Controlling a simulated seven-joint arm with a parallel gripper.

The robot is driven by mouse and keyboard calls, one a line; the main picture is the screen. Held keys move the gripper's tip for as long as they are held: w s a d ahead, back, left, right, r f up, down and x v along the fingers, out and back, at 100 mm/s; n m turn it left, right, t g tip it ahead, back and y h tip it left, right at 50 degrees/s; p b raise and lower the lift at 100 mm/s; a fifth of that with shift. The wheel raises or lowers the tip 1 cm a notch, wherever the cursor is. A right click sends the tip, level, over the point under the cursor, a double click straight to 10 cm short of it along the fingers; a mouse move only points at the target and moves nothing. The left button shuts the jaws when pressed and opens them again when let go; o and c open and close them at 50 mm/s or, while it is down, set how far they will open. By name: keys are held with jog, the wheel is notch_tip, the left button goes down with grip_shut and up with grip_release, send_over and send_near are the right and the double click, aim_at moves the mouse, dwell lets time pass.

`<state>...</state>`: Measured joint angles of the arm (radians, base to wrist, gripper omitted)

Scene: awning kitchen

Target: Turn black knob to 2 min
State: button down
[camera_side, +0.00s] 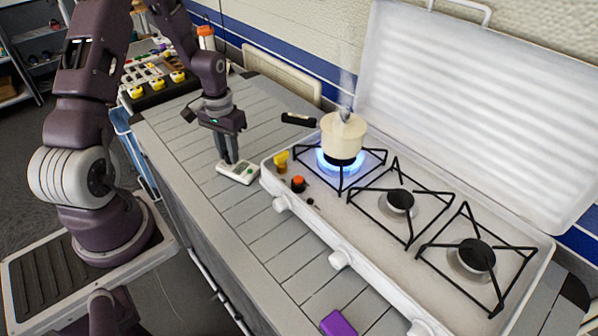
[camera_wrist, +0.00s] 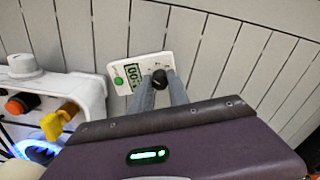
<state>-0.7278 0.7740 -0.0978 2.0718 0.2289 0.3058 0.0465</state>
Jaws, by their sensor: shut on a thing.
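A small white timer (camera_wrist: 140,70) lies on the slatted counter, with a green button (camera_wrist: 118,81), a small display (camera_wrist: 134,76) and a black knob (camera_wrist: 159,76). The display digits appear sideways and are too small to read surely. In the side view the timer (camera_side: 238,173) lies left of the stove. My gripper (camera_wrist: 160,85) points down at it, shut on the black knob, with a finger on each side. In the side view my gripper (camera_side: 229,162) hides the knob.
The white stove (camera_side: 330,225) stands close to the timer's right in the side view. Its left burner is lit blue under a steaming cream pot (camera_side: 342,139). A yellow piece (camera_side: 281,161) and an orange-topped knob (camera_side: 298,183) sit nearby. A purple block (camera_side: 338,324) lies in front.

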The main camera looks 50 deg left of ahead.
dwell(0.3)
jog(key=m, duration=0.9)
jog(key=c, duration=0.5)
grip_release()
jog(key=shift+r, duration=3.55)
